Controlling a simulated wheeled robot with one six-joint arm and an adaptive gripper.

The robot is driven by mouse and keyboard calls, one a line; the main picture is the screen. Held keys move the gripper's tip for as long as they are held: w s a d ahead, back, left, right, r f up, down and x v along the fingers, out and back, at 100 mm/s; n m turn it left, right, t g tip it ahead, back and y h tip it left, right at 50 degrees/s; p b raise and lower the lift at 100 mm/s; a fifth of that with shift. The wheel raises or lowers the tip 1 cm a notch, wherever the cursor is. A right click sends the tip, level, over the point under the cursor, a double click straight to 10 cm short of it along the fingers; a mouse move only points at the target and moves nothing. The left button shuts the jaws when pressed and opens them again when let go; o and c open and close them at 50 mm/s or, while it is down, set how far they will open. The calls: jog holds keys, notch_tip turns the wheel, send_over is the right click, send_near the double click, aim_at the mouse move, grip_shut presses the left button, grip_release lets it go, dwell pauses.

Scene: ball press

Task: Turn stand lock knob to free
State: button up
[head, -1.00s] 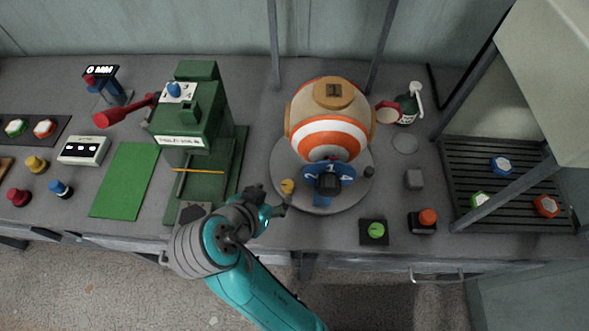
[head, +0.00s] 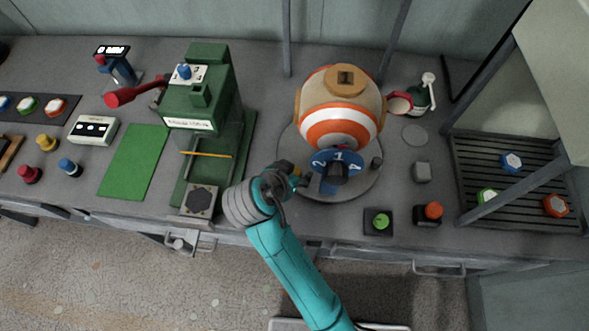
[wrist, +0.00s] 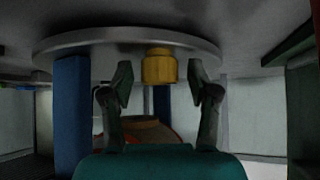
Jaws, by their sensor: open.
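The yellow stand lock knob (wrist: 158,66) sits on the round grey stand plate (wrist: 90,42) in the wrist view, which looks upside down. My gripper (wrist: 159,88) is open, with one finger on each side of the knob in that picture and a visible gap to both. I cannot tell how deep the knob lies between the fingertips. In the head view my gripper (head: 293,180) is at the left front edge of the stand plate (head: 352,191) and hides most of the knob (head: 298,171). The orange and white ball (head: 340,122) rests on the stand.
A blue numbered dial (head: 336,162) stands in front of the ball, close to the right of my gripper; a blue post (wrist: 70,115) shows in the wrist view. The green press (head: 205,105) is to the left. A green button (head: 381,221) lies to the right front.

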grip_shut()
jog(key=shift+n+y, duration=0.3)
jog(key=n+y, duration=0.2)
jog(key=n, duration=0.1)
jog(key=shift+d+t, duration=0.1)
jog(key=shift+t, duration=0.3)
jog(key=shift+n+y, duration=1.5)
jog(key=shift+n, duration=0.2)
grip_release()
